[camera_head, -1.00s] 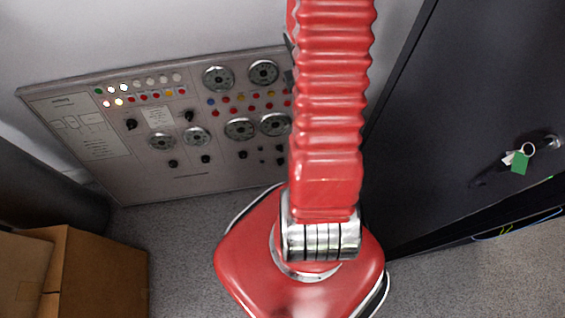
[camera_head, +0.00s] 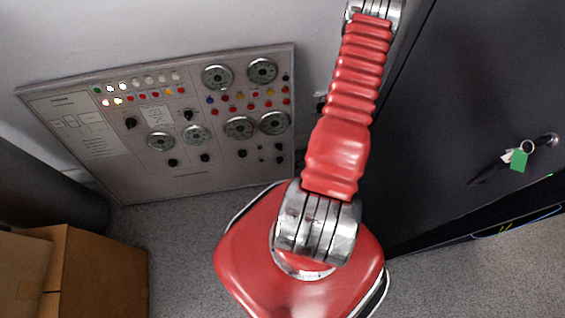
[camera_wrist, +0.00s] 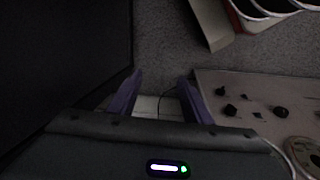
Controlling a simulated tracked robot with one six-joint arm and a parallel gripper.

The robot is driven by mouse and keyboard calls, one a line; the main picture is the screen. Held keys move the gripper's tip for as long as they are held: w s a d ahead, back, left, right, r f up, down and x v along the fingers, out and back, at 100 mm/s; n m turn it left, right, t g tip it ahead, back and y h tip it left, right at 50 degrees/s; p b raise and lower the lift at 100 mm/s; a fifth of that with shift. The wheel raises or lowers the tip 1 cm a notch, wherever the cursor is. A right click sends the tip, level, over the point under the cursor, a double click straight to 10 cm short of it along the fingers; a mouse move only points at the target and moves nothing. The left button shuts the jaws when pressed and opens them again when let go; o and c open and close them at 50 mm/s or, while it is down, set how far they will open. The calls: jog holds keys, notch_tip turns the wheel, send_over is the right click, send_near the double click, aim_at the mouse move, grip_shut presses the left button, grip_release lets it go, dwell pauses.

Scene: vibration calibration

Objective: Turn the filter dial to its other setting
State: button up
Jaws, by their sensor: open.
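The control panel (camera_head: 110,165) stands against the wall at left centre in the head view. It carries several black knobs, among them an upper left knob (camera_head: 131,123), an upper middle knob (camera_head: 187,115) and a lower knob (camera_head: 242,153). The labels are too small to read, so I cannot tell which is the filter dial. In the wrist view part of the panel (camera_wrist: 240,85) shows at right with several knobs (camera_wrist: 230,110). My gripper (camera_wrist: 158,92) is open and empty, its purple fingers apart, left of these knobs. The head view does not clearly show it.
A dark cabinet (camera_head: 450,120) with a key and green tag (camera_head: 519,159) stands close on the right. Cardboard boxes (camera_head: 95,275) stand at lower left. Grey carpet (camera_head: 180,250) is clear before the panel. Round gauges (camera_head: 217,77) and small lamps fill the panel's upper part.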

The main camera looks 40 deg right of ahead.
notch_tip(320, 180, down, 8)
jog(key=s+a+t, duration=0.1)
jog(key=s, duration=0.1)
jog(key=m+t+y, duration=0.2)
jog(key=m+t, duration=0.1)
jog(key=t, duration=0.7)
send_near(280, 161)
jog(key=v, duration=0.5)
jog(key=shift+s+d+r, duration=0.15)
jog(key=shift+d+r, duration=0.1)
jog(key=shift+d, duration=0.2)
jog(key=shift+f, duration=0.1)
jog(key=x, duration=1.3)
jog(key=shift+a+f+y, duration=0.3)
jog(key=shift+a+f, duration=0.05)
jog(key=shift+c, duration=0.6)
